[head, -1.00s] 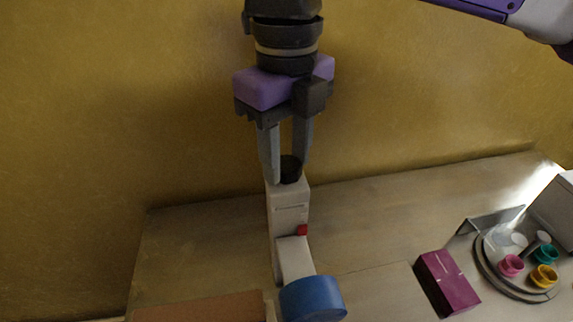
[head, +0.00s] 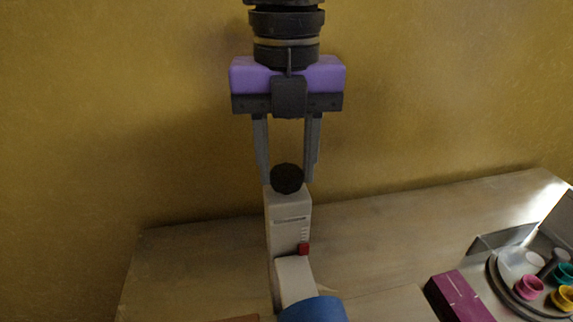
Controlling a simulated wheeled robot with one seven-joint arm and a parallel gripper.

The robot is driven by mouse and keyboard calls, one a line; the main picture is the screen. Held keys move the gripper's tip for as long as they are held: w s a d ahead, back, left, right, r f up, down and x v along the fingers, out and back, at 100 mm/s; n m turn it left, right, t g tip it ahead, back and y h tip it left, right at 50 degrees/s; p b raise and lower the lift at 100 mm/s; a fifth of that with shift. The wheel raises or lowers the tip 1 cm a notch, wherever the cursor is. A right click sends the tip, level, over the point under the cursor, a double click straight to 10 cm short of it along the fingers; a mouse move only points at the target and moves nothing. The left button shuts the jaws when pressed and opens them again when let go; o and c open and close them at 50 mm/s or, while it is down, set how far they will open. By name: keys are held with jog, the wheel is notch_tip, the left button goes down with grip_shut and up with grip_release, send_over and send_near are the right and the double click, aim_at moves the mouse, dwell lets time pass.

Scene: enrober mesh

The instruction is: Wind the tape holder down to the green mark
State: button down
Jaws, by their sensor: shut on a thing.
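A pale upright stand (head: 282,230) holds a round black knob (head: 287,179) on its top. My gripper (head: 287,180) points down from above, with one finger on each side of the knob, shut on it. A red pointer (head: 304,249) shows on the stand's right side, below a row of small tick marks. A pale arm (head: 294,280) comes forward from the stand's lower part to a blue roll (head: 314,311), which the bottom edge of the view cuts off. I cannot make out a green mark.
A magenta box (head: 459,299) lies on the table (head: 200,260) at right. Beyond it, a round tray (head: 500,290) holds several small coloured cups. A brown flat thing (head: 240,318) barely shows at the bottom. A yellow wall stands behind; the table left of the stand is clear.

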aim_at(286, 171)
dwell(0.5)
jog(key=c, duration=0.9)
grip_release()
jog(key=shift+o, duration=0.2)
jog(key=shift+r, duration=0.1)
notch_tip(286, 171, up, 8)
jog(key=shift+f, duration=0.15)
